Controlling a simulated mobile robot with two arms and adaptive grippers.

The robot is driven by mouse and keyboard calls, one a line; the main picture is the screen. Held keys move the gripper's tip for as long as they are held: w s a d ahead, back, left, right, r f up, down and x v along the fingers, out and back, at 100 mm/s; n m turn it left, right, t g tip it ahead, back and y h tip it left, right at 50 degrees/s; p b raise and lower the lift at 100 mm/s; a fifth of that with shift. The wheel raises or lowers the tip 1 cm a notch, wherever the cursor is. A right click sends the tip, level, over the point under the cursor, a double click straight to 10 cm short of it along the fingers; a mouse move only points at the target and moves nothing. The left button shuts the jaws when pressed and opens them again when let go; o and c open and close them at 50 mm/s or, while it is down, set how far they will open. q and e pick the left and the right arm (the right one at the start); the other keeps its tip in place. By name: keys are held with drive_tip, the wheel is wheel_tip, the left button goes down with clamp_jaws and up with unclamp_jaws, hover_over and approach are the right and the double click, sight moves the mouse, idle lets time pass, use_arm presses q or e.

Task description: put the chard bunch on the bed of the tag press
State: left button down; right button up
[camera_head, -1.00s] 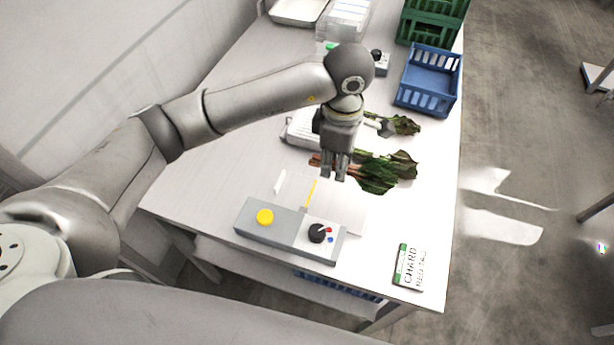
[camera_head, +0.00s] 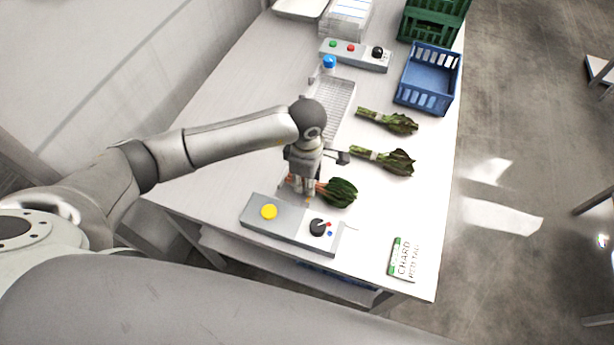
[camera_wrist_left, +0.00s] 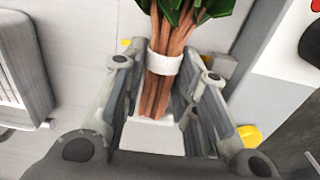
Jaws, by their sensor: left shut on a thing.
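The chard bunch (camera_head: 340,193) has dark green leaves and reddish stems with a white band, seen well in the left wrist view (camera_wrist_left: 165,62). My left gripper (camera_head: 303,190) is shut on its stems near the band; its fingers stand on both sides of them in the wrist view (camera_wrist_left: 166,75). The leaves point right in the head view. The tag press (camera_head: 280,221) is a grey box with a yellow button and a black knob. The bunch is over or on its bed, just behind the box; the arm hides most of the bed, and I cannot tell whether they touch.
Two other green bunches (camera_head: 388,121) (camera_head: 384,160) lie on the table to the right. A ribbed tray (camera_head: 337,105), a blue crate (camera_head: 427,78), a second control box (camera_head: 353,54) and a chard card (camera_head: 401,259) surround them. The table's front right is mostly clear.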

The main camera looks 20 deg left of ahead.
use_arm(q)
drive_tip(key=shift+f, duration=0.15)
drive_tip(key=c, duration=1.1)
unclamp_jaws()
drive_tip(key=shift+c, duration=0.2)
wheel_tip(320, 180, up, 12)
drive_tip(key=b, duration=0.3)
drive_tip(key=shift+b, duration=0.4)
